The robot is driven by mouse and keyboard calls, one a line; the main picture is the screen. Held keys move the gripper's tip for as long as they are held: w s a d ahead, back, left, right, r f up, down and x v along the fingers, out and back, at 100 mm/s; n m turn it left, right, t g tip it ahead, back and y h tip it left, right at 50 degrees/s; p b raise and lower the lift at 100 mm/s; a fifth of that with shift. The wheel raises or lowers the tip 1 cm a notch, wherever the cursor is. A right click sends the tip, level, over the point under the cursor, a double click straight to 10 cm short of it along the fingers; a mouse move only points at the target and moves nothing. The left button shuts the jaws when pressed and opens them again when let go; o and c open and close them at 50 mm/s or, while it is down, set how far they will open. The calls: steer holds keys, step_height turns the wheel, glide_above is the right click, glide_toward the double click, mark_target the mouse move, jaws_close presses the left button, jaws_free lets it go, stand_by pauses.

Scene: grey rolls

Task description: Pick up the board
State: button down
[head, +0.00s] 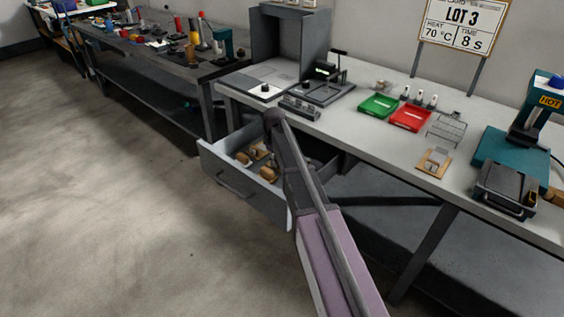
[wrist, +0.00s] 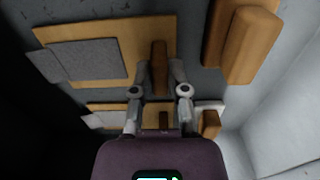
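In the wrist view, a wooden board (wrist: 80,32) with a grey pad and an upright wooden handle (wrist: 160,56) lies in the drawer. My gripper (wrist: 160,74) reaches down with one finger on each side of this handle. I cannot tell whether the fingers press on it. A second similar board (wrist: 101,108) with a pale pad lies nearer, partly hidden by my gripper. In the head view, my arm hides the gripper over the open drawer (head: 245,198), where wooden pieces (head: 257,152) show. Another padded board (head: 434,163) lies on the bench.
More wooden blocks (wrist: 251,42) lie near the drawer's right side, with the pale drawer wall (wrist: 285,125) beyond. On the bench are a green tray (head: 378,106), a red tray (head: 410,118), a wire rack (head: 447,128) and a teal press (head: 508,146). The floor left of the drawer is clear.

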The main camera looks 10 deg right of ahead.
steer(key=shift+r, duration=0.2)
stand_by(0.4)
step_height(320, 180, up, 10)
steer(key=p, duration=1)
steer(key=shift+f, duration=0.2)
stand_by(0.3)
steer(key=shift+r, duration=0.1)
